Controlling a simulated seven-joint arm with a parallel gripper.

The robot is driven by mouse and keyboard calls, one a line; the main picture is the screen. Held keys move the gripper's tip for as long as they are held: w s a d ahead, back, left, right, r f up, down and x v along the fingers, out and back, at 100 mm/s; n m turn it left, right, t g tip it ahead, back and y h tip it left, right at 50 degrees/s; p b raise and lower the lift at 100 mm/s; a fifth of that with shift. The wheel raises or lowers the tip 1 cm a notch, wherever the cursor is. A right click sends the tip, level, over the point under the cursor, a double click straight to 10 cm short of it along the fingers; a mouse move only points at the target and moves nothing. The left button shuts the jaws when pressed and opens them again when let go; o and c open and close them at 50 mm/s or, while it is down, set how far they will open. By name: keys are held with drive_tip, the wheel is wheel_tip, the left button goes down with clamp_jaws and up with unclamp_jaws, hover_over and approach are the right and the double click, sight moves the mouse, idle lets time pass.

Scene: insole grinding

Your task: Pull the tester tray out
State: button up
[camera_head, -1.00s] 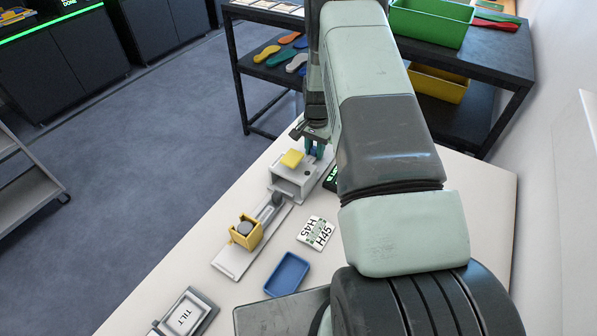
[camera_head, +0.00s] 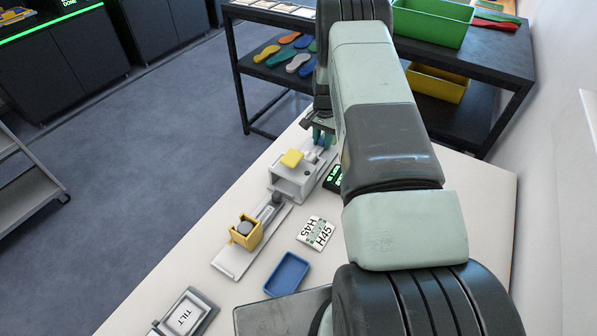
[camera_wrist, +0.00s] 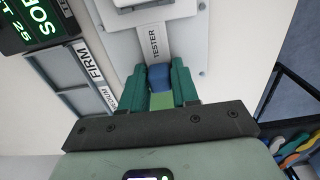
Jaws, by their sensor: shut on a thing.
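The tester (camera_head: 290,183) is a white box with a yellow pad on top, standing on the white table. My gripper (camera_head: 322,136) is at its far right side. In the wrist view my gripper (camera_wrist: 160,84) has its green fingers shut on a blue handle (camera_wrist: 159,76). A pale strip marked TESTER (camera_wrist: 155,42) runs from the white tester body to this handle. In the head view a light grey part shows between the box and my fingers. The fingers partly cover the handle, and how far the tray is out is hard to tell.
A dark display (camera_wrist: 35,22) and a rack with a FIRM label (camera_wrist: 96,72) are beside the tester. A yellow holder (camera_head: 246,232), a card marked H45 (camera_head: 315,233) and a blue tray (camera_head: 287,274) are nearer. A dark shelf (camera_head: 480,55) stands beyond the table.

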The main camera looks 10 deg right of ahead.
drive_tip(key=o, duration=0.6)
drive_tip(key=shift+r, duration=0.1)
drive_tip(key=shift+r, duration=3.45)
